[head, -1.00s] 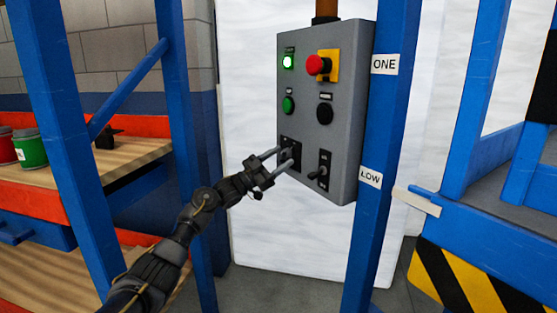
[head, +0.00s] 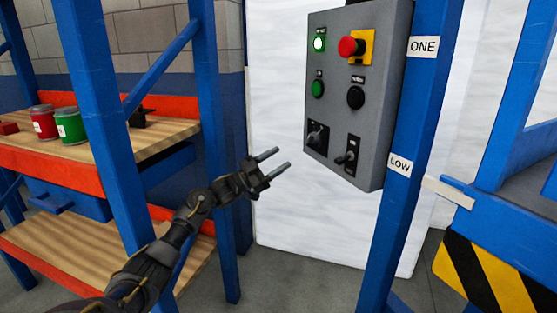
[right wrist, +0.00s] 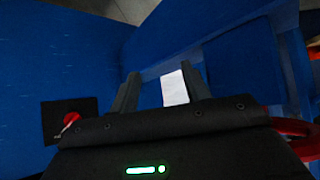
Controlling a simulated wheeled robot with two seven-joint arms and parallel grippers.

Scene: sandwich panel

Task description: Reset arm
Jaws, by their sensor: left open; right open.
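My left gripper (head: 272,163) is open and empty in the head view, in front of the white panel and left of the grey control box. The left switch (head: 316,136) is clear of my fingers. My right gripper (right wrist: 160,90) shows only in the right wrist view. It is open, with a white patch (right wrist: 175,88) beyond its fingers.
Blue posts (head: 112,130) and a wooden shelf (head: 165,135) with a red can (head: 43,122) and a green can (head: 69,125) stand at left. A blue post (head: 408,170) is right of the box. A striped barrier (head: 490,275) stands lower right.

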